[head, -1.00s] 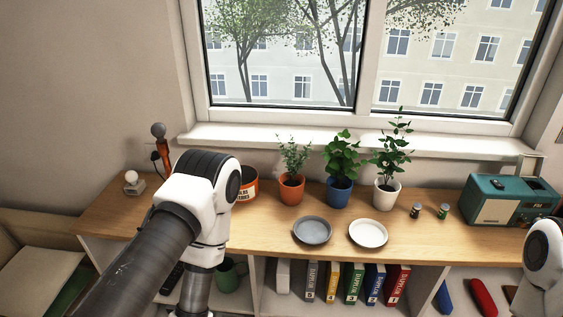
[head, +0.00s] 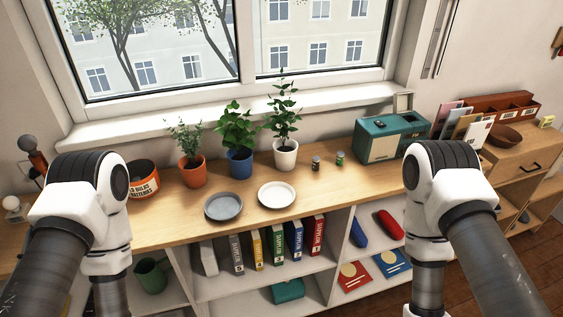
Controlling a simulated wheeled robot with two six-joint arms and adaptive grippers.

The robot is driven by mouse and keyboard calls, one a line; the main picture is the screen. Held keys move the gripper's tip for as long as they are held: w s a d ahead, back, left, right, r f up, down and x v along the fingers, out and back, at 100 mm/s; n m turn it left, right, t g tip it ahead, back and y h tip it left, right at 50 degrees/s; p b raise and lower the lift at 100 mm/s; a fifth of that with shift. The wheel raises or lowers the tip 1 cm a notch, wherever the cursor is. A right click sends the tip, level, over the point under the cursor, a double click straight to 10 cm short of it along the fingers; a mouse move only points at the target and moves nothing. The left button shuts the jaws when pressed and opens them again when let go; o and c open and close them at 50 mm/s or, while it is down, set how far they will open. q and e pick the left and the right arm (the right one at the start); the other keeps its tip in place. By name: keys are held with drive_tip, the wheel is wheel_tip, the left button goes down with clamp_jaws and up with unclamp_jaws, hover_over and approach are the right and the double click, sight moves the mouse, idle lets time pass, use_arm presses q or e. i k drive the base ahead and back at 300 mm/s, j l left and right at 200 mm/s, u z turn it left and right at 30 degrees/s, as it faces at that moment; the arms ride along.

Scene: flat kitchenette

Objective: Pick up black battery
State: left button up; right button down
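Two small batteries stand upright on the wooden counter, right of the white plant pot. The left one (head: 315,163) looks dark, nearly black. The right one (head: 340,158) looks dark with green on it. They are small, so their markings cannot be read. My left arm comes in at the left and my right arm at the right, both bent downward. Both grippers are below the picture's edge and cannot be seen. Neither arm covers the batteries.
Behind the batteries is a teal radio (head: 392,137) to the right. A grey plate (head: 223,207) and white plate (head: 277,195) lie at the front left. Potted plants, including a white pot (head: 286,155), stand behind. An orange-and-black labelled bin (head: 143,182) is at left.

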sight(316, 160)
drive_tip(key=i+l+u, duration=0.1)
drive_tip(key=l, duration=0.25)
drive_tip(key=i+l, duration=0.15)
drive_tip(key=l, duration=0.2)
drive_tip(key=i+l+u, duration=0.15)
drive_tip(key=l, duration=0.2)
drive_tip(key=l+u, duration=0.1)
drive_tip(key=l, duration=0.25)
drive_tip(key=i, duration=0.05)
